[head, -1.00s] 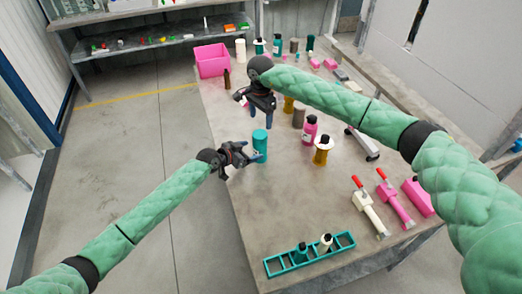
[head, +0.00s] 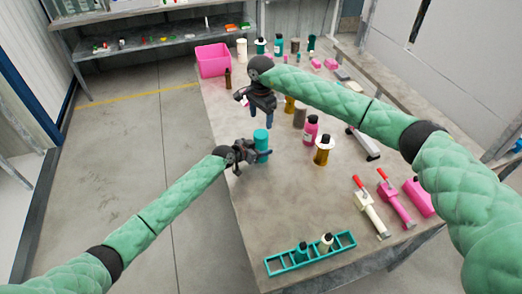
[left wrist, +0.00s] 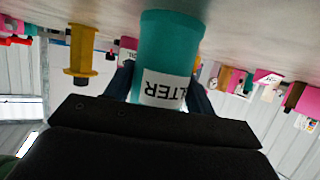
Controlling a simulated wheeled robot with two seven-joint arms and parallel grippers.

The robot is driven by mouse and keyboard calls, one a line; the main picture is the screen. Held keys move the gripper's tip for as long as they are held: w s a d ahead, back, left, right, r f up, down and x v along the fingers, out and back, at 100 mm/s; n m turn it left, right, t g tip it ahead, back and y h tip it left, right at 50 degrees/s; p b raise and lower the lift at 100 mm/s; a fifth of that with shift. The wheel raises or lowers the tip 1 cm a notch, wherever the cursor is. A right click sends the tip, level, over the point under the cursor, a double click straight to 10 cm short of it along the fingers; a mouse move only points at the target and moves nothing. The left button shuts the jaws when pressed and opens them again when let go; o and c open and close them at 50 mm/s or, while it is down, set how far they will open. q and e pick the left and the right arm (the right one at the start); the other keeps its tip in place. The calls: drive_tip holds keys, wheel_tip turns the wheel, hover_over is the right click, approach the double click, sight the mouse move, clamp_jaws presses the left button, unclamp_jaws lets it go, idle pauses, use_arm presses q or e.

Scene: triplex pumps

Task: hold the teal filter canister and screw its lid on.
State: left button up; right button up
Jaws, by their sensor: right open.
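The teal filter canister (head: 262,139) stands upright near the left edge of the table. In the left wrist view the canister (left wrist: 170,50) appears upside down, with a white label reading "LTER". My left gripper (head: 254,154) has its fingers on both sides of the canister. Whether they press on it is not clear. My right gripper (head: 261,119) is open, pointing down above the table behind the canister, with nothing seen between its fingers. I cannot make out which thing is the lid.
A pink bottle (head: 310,131) and an amber bottle with a white disc (head: 323,151) stand to the right of the canister. A teal rack (head: 310,254) lies at the front. A pink bin (head: 213,60) stands at the back left. The table between canister and rack is clear.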

sight(261, 133)
use_arm(q)
drive_tip(key=c, duration=1.1)
use_arm(e)
drive_tip(key=shift+s+a+f, duration=0.2)
drive_tip(key=shift+s+f, duration=0.1)
drive_tip(key=shift+f, duration=0.15)
drive_tip(key=shift+a+r, duration=0.1)
drive_tip(key=shift+a, duration=0.05)
drive_tip(key=shift+w+r+n, duration=0.25)
drive_tip(key=shift+r+n, duration=0.1)
drive_tip(key=shift+n, duration=0.75)
drive_tip(key=shift+d+n, duration=0.3)
drive_tip(key=shift+n, duration=0.9)
drive_tip(key=shift+f, duration=4)
